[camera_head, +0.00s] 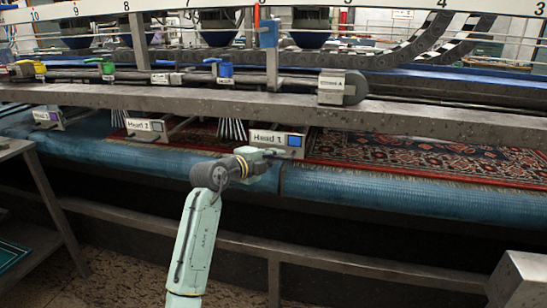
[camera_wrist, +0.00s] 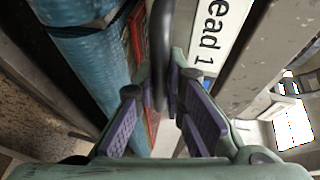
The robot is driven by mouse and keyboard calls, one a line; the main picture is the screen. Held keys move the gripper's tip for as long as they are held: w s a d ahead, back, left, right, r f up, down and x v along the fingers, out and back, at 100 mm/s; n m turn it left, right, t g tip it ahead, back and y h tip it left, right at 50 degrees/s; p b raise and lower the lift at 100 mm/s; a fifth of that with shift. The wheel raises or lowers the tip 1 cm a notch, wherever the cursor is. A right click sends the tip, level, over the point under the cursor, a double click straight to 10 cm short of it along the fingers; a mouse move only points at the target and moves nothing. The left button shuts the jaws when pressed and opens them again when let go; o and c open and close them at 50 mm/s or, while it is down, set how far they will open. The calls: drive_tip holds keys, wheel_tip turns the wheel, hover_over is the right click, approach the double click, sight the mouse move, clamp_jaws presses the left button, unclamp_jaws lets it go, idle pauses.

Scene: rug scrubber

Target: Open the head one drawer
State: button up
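The drawer labelled "Head 1" (camera_head: 275,142) has a white front plate with a small blue panel at its right end. It hangs under the long grey rail, above the blue roller. My gripper (camera_head: 270,156) is at the lower front of this drawer. In the wrist view, part of the label plate (camera_wrist: 215,45) fills the upper right. A dark upright handle bar (camera_wrist: 163,45) runs between my gripper's purple-padded fingers (camera_wrist: 162,85). The fingers look closed against both sides of the bar. The exact contact at the fingertips is partly hidden.
Two similar labelled drawers (camera_head: 146,129) (camera_head: 47,117) hang farther left. A patterned red rug (camera_head: 420,158) lies behind the blue roller (camera_head: 390,192). A grey horizontal bar (camera_head: 340,258) crosses low in front. A dark table edge (camera_head: 14,150) stands at the left.

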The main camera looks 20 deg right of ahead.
clamp_jaws()
drive_tip(key=shift+f, duration=0.1)
idle(0.3)
